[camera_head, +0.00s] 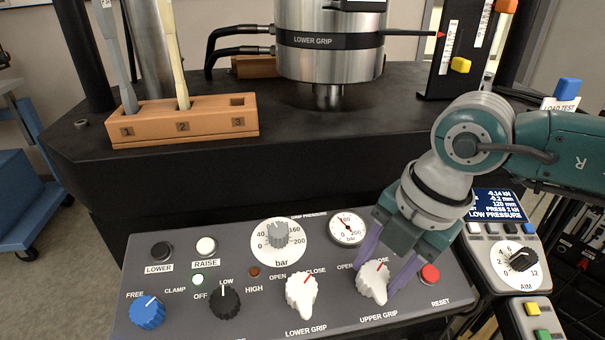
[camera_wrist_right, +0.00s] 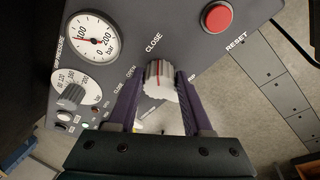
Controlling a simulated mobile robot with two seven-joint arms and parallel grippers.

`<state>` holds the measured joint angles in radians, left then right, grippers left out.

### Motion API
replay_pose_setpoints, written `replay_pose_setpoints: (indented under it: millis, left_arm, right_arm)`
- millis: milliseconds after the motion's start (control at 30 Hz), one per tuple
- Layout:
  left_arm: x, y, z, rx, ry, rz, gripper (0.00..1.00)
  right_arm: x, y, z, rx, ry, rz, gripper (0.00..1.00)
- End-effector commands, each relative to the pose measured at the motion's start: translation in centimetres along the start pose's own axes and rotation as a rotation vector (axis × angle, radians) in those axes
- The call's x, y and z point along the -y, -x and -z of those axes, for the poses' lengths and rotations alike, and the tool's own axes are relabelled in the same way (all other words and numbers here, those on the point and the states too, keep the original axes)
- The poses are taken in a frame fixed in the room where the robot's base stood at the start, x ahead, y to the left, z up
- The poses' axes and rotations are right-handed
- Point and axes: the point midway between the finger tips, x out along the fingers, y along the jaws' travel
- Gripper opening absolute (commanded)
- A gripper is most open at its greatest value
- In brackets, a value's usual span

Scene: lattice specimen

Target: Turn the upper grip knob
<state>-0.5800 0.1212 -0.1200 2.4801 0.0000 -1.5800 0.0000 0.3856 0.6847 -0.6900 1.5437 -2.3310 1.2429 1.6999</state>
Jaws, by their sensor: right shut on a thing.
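The upper grip knob (camera_head: 372,281) is a white pointer knob with a red line, at the right of the grey control panel (camera_head: 240,300). My right gripper (camera_head: 382,275) reaches down to it from the upper right, with its purple fingers on either side of the knob. In the right wrist view the knob (camera_wrist_right: 160,78) sits between the two fingertips (camera_wrist_right: 160,85), and the gripper is shut on it. Its red line points toward the CLOSE label in that view. My left gripper does not show.
The white lower grip knob (camera_head: 301,291) is just left of it, and the red reset button (camera_head: 430,274) just right. A pressure gauge (camera_head: 347,228) is above. A wooden rack (camera_head: 185,120) holding two specimens stands on the black table behind. A readout box (camera_head: 505,250) stands at the right.

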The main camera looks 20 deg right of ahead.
Motion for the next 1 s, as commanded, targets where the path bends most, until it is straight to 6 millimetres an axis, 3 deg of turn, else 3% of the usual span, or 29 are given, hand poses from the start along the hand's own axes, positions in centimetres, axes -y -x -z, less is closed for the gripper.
replay_pose_setpoints:
  millis: [233,267,500,767,1000]
  left_arm:
    - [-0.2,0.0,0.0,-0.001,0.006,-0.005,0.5]
    - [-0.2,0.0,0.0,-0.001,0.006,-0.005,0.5]
    - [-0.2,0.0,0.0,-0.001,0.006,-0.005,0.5]
    - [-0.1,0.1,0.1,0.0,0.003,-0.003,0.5]
    - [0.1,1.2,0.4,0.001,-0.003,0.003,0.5]
  right_arm:
    - [-0.1,0.0,0.5,-0.013,0.0,-0.002,0.0]
    - [-0.1,0.0,0.5,-0.013,0.0,-0.002,0.53]
    - [-0.1,0.0,0.4,-0.01,0.001,-0.002,0.79]
    - [-0.1,0.2,0.2,-0.005,0.002,-0.002,0.79]
    - [-0.2,4.0,0.1,-0.004,0.004,-0.004,0.79]
